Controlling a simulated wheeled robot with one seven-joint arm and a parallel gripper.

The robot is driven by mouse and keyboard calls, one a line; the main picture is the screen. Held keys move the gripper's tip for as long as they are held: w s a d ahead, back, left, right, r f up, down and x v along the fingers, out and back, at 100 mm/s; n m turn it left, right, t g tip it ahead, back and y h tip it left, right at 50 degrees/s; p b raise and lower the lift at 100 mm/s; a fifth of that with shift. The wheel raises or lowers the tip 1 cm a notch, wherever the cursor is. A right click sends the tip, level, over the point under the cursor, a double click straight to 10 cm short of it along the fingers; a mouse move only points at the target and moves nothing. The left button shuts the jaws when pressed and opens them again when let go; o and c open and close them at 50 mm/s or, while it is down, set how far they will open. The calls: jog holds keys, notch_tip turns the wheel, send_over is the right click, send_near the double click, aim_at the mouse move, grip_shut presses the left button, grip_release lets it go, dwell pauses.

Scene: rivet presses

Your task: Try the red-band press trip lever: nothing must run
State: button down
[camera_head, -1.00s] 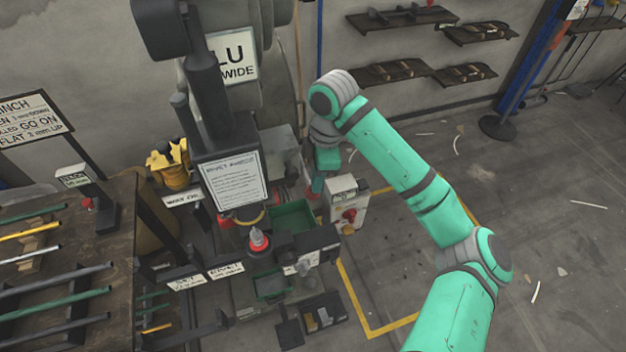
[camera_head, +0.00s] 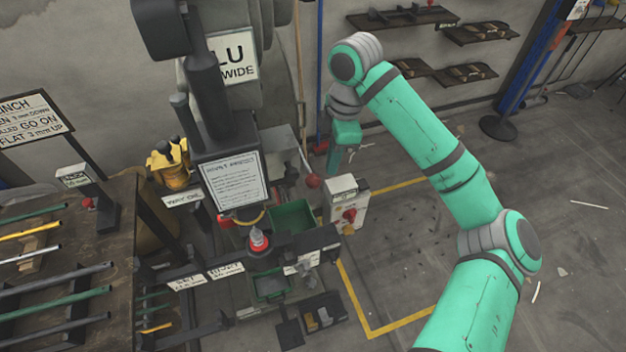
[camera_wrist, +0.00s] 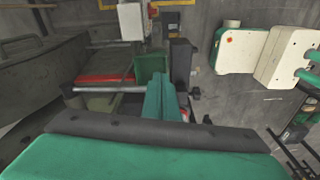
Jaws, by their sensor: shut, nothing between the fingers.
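The press (camera_head: 222,130) stands left of centre in the head view, with a printed notice on its front. A thin lever rod with a red ball knob (camera_head: 312,181) sticks out at its right side. I take this as the trip lever. A bit of red (camera_head: 224,219) shows low on the press; I cannot tell if it is the band. My gripper (camera_head: 332,172) is shut and empty, just right of and above the knob, apart from it in the head view. Its closed fingers (camera_wrist: 161,98) show in the wrist view, where I cannot make out the knob.
A grey switch box (camera_head: 347,203) with a red knob stands right of the press. Green bins (camera_head: 293,216) sit at its base. A rack of bars (camera_head: 60,260) is on the left. Wall shelves (camera_head: 403,18) hang behind. The floor on the right is mostly clear.

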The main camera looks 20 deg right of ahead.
jog(key=r, duration=0.5)
jog(key=shift+d, duration=0.2)
jog(key=shift+f, duration=0.1)
